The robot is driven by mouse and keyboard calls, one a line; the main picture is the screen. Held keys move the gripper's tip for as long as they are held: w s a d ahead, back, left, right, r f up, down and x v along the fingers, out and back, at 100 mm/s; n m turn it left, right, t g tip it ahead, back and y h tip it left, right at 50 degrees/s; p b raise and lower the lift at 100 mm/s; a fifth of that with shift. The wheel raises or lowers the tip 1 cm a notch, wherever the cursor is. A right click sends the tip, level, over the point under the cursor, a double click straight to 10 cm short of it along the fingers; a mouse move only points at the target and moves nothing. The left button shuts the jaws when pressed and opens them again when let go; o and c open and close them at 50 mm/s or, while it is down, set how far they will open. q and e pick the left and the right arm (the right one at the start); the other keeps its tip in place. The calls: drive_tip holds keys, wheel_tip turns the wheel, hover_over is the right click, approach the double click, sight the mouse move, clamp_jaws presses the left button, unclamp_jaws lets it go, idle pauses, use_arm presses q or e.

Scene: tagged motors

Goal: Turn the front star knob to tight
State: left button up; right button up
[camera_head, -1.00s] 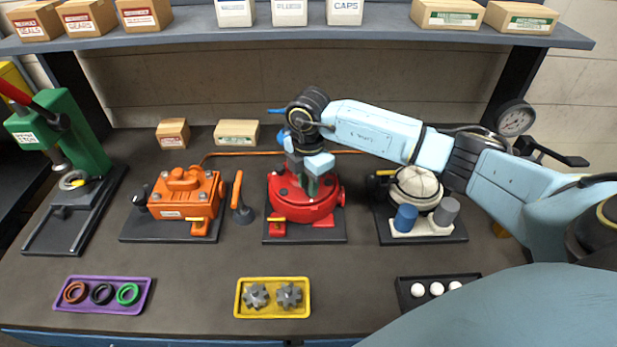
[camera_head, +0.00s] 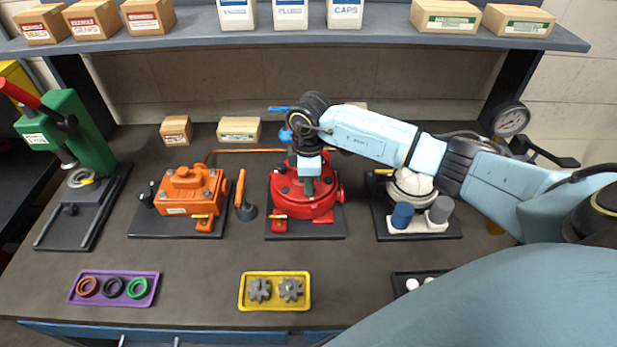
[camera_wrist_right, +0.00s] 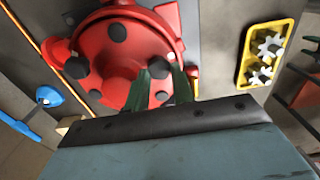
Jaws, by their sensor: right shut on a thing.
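The red motor housing (camera_head: 289,187) stands on a dark base plate in the middle of the bench, and it fills much of the right wrist view (camera_wrist_right: 121,72). Several dark round knobs or bolts sit on its top. My right gripper (camera_head: 309,188) points down onto the top of the housing. In the right wrist view its two dark green fingers (camera_wrist_right: 161,90) are shut on a dark knob (camera_wrist_right: 161,96), mostly hidden between them. I cannot make out its star shape or how far it is turned. My left gripper is not in view.
An orange motor (camera_head: 182,202) stands to the left and a white-topped unit with cylinders (camera_head: 420,224) to the right. A yellow tray (camera_head: 275,306) with two gears and a purple tray (camera_head: 104,301) with rings lie in front. A shelf (camera_head: 380,29) runs overhead.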

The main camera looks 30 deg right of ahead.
drive_tip(key=shift+w+r, duration=0.2)
drive_tip(key=shift+r, duration=0.1)
drive_tip(key=o, duration=1)
drive_tip(key=shift+s, duration=0.15)
drive_tip(key=shift+s+f, duration=0.1)
drive_tip(key=shift+f, duration=0.1)
